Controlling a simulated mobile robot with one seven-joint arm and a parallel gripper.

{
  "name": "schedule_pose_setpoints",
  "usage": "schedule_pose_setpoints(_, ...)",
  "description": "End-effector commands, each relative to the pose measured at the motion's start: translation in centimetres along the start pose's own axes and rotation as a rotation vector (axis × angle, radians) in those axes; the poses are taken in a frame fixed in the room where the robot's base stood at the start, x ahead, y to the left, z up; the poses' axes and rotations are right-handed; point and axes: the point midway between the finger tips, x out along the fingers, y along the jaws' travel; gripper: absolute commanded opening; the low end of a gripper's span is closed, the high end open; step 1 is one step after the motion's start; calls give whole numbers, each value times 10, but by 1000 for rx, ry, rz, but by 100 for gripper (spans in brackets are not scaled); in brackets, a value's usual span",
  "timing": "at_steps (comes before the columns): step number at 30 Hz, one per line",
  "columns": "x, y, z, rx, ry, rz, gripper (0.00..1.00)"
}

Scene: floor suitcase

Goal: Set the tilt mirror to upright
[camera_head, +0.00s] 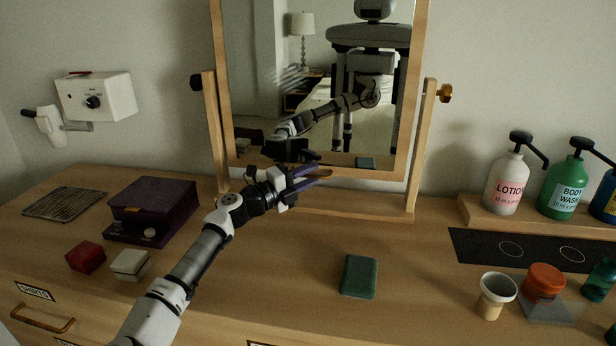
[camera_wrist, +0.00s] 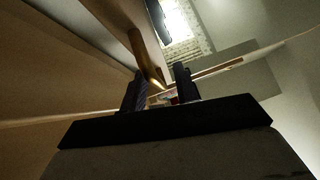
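The tilt mirror (camera_head: 417,60) has a light wooden frame and hangs between two wooden posts at the back of the dresser. It seems to lean slightly, top back and lower edge forward; the exact angle is hard to judge. My gripper (camera_head: 318,175) is just in front of the mirror's lower edge, left of its middle, with fingers pointing right. In the wrist view, the two dark fingers of my gripper (camera_wrist: 160,90) stand apart with a gap between them. A brown wooden edge shows close by the left finger; whether they touch is unclear.
A dark knob (camera_head: 196,83) and a brass knob (camera_head: 445,93) sit at the posts. A purple box (camera_head: 155,203) stands left, a green block (camera_head: 359,276) lies front centre, and pump bottles (camera_head: 507,183) stand right. The dresser top before the mirror is mostly clear.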

Motion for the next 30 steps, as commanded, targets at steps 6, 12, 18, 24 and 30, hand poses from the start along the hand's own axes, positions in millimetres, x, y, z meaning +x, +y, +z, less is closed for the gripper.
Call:
schedule_pose_setpoints(6, -8, 2, 1, 0, -2, 1, 30)
schedule_pose_setpoints(12, -44, 3, 1, 0, -5, 0, 30)
schedule_pose_setpoints(18, -91, 3, 0, 0, -4, 0, 30)
schedule_pose_setpoints(24, -124, 2, 0, 1, -2, 0, 30)
schedule_pose_setpoints(30, -137, 0, 0, 0, 1, 0, 30)
